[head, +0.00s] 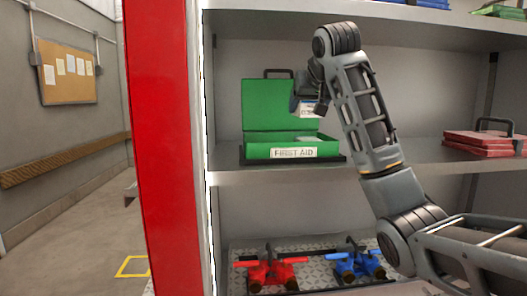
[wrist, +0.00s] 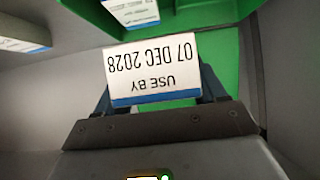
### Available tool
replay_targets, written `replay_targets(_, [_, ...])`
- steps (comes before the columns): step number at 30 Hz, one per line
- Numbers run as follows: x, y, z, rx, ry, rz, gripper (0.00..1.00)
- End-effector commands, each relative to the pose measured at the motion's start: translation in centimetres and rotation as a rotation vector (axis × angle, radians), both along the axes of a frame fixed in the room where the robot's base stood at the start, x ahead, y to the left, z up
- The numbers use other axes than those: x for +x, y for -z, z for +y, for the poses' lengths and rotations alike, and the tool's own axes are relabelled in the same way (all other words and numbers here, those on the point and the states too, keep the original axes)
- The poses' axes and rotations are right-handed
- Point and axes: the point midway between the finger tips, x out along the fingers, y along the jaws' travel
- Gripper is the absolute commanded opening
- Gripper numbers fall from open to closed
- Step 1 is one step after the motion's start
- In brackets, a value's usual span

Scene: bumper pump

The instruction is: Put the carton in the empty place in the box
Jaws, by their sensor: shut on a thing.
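A green first aid box (head: 260,150) stands on the middle shelf with its lid raised; its front reads FIRST AID. My gripper (head: 306,104) is at the right part of this box, in front of the lid and above the open tray. In the wrist view my gripper (wrist: 155,92) is shut on a white carton (wrist: 153,68) with a blue stripe, whose label reads USE BY 07 DEC 2028, upside down in that view. The green box (wrist: 190,18) lies beyond it, with another white carton (wrist: 134,12) inside. The empty place cannot be made out.
A white, blue-striped item (wrist: 22,38) shows at the left of the wrist view. Red cases (head: 480,143) lie at the right on the same shelf (head: 400,157). A red post (head: 160,150) borders the shelves at left.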

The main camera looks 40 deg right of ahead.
Motion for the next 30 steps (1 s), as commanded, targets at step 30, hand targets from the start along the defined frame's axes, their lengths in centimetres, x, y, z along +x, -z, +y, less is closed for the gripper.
replay_targets(30, [10.4,8.9,5.1,0.001,0.001,0.002,0.38])
